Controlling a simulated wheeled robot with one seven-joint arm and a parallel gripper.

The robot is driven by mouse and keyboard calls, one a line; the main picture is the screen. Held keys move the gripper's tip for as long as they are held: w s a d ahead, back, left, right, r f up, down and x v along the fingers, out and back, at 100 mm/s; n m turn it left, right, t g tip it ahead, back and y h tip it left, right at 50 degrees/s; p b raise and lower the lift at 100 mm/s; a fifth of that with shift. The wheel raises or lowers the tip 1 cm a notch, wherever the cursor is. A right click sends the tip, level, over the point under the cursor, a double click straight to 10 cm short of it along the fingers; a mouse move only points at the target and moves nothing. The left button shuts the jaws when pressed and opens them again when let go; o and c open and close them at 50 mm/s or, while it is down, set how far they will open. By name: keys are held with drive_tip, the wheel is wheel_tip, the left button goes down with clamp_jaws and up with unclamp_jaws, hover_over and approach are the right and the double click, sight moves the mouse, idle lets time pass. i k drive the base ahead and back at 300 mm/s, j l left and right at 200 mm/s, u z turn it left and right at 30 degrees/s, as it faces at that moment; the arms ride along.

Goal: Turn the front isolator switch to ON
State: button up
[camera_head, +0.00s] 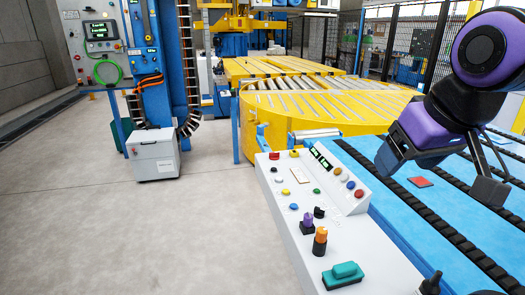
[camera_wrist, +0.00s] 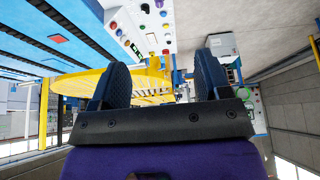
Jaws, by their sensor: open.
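The white control console (camera_head: 335,235) stands in the lower middle of the head view. My gripper (camera_head: 437,178) is open and empty, right of the console and apart from the knobs, above the blue conveyor. The wrist view shows my two spread fingers (camera_wrist: 162,75) with the console's buttons beyond them.
Small buttons and two green displays (camera_head: 321,158) fill the console's far end. A blue conveyor bed (camera_head: 385,190) with dark chains lies to its right, and a yellow roller turntable (camera_head: 320,108) behind. A grey box (camera_head: 154,154) stands on the left. The floor left of the console is clear.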

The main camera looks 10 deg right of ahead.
sight(273, 156)
drive_tip(key=k+u, duration=0.25)
drive_tip(key=k+j+u, duration=0.15)
drive_tip(key=k+u, duration=0.15)
drive_tip(key=i+j+u, duration=0.1)
drive_tip(key=u, duration=0.3)
drive_tip(key=i+j+u, duration=0.2)
drive_tip(key=u, duration=0.25)
drive_tip(key=i+j, duration=0.2)
drive_tip(key=i, duration=0.35)
drive_tip(key=i+j, duration=0.2)
drive_tip(key=i, duration=0.3)
drive_tip(key=i+j+z, duration=0.1)
drive_tip(key=i+z, duration=0.3)
drive_tip(key=i+l+z, duration=0.1)
drive_tip(key=i+z, duration=0.3)
drive_tip(key=i, duration=0.2)
drive_tip(key=i+z, duration=0.4)
drive_tip(key=i, duration=0.15)
drive_tip(key=i+z, duration=0.3)
drive_tip(key=i+j+z, duration=0.15)
drive_tip(key=i+z, duration=0.2)
drive_tip(key=i, duration=0.15)
drive_tip(key=i+l+z, duration=0.1)
drive_tip(key=i+z, duration=0.5)
drive_tip(key=z, duration=0.2)
